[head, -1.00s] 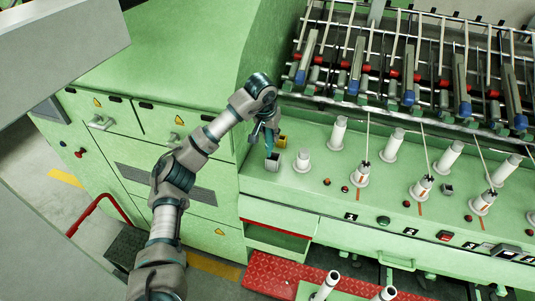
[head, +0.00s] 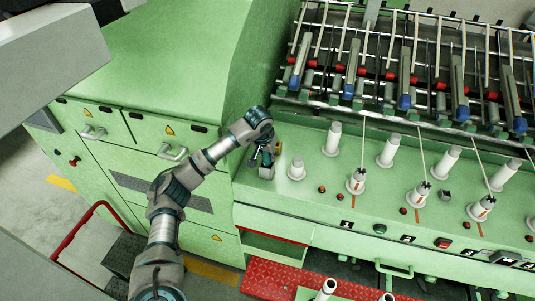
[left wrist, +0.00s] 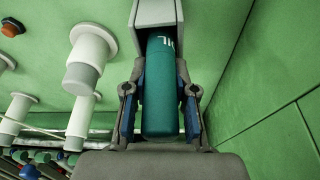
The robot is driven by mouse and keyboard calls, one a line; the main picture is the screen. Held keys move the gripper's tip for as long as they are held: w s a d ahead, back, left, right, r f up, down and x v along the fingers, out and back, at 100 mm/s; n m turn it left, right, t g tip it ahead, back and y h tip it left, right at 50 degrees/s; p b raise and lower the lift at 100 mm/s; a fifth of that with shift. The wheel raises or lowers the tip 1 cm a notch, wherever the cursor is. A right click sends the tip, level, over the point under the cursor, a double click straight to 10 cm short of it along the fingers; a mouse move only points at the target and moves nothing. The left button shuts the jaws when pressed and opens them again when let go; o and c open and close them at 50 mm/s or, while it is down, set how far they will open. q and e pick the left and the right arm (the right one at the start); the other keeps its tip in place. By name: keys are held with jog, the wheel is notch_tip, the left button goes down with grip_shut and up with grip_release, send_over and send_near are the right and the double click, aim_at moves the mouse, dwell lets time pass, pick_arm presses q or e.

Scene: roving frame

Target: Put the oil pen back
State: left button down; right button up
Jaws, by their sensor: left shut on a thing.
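The oil pen (left wrist: 160,95) is a teal cylinder with white lettering. My left gripper (left wrist: 160,88) is shut on it, one finger on each side. The far end of the pen is inside the mouth of a grey square holder (left wrist: 157,13); how deep it sits is hidden. In the head view my left gripper (head: 267,153) is right above the small grey holder (head: 266,172), at the left end of the green machine ledge, and mostly hides the pen. My right gripper is not in view.
A white peg (head: 297,168) stands close to the right of the holder. More white pegs and thread guides line the ledge (head: 325,205). The green cabinet wall (head: 250,90) rises close to the left. A red step (head: 275,281) lies below.

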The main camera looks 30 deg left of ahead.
pick_arm(q)
jog(key=shift+s+d+r, duration=0.1)
jog(key=shift+d, duration=0.2)
jog(key=c, duration=0.9)
grip_release()
jog(key=shift+c, duration=0.2)
jog(key=shift+a+f, duration=0.25)
jog(key=shift+a, duration=0.15)
jog(key=shift+r, duration=0.25)
jog(key=b+v, duration=0.1)
jog(key=v, duration=1)
jog(key=shift+r+b, duration=0.35)
jog(key=shift+r, duration=0.05)
jog(key=shift+s+d, duration=0.15)
jog(key=shift+d, duration=0.1)
